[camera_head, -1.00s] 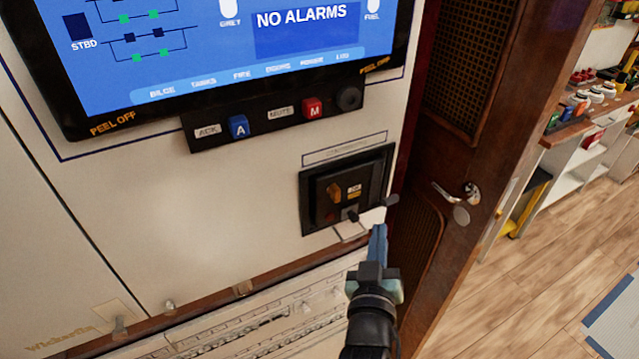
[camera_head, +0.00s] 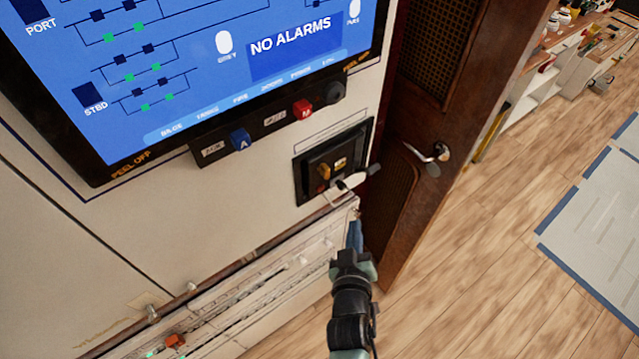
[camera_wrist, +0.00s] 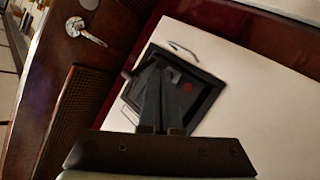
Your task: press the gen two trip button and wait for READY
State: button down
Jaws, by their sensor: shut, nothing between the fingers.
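No button with a readable gen two trip label shows, and no READY text is readable. A black recessed switch box (camera_head: 305,182) sits in the white panel beside the wooden door. It holds an orange knob (camera_head: 323,171) and a small red spot, which shows as a round red button (camera_wrist: 188,88) in the wrist view. My gripper (camera_head: 355,226) is shut and empty, below and slightly right of the box. In the wrist view my gripper (camera_wrist: 164,72) overlaps the box and hides part of it; I cannot tell contact.
A blue screen (camera_head: 200,60) above reads NO ALARMS. Below it are a blue A button (camera_head: 240,139) and a red button (camera_head: 302,109). An orange-red part (camera_head: 175,341) shows on the lower panel. The door (camera_head: 400,150) with its handle (camera_head: 428,157) stands right; wooden floor lies beyond.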

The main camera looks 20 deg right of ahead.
aim_at(321, 189)
jog(key=shift+w+a+b, duration=0.5)
jog(key=shift+w+b, duration=0.8)
jog(key=shift+w, duration=0.1)
jog(key=shift+w+a+b, duration=0.5)
jog(key=shift+w+b, duration=0.75)
jog(key=shift+w, duration=0.15)
jog(key=shift+w+a+b, duration=0.5)
jog(key=shift+w+b, duration=0.8)
jog(key=shift+w, duration=0.1)
jog(key=shift+w+a+b, duration=0.15)
jog(key=shift+w+b, duration=0.25)
jog(key=shift+b, duration=0.05)
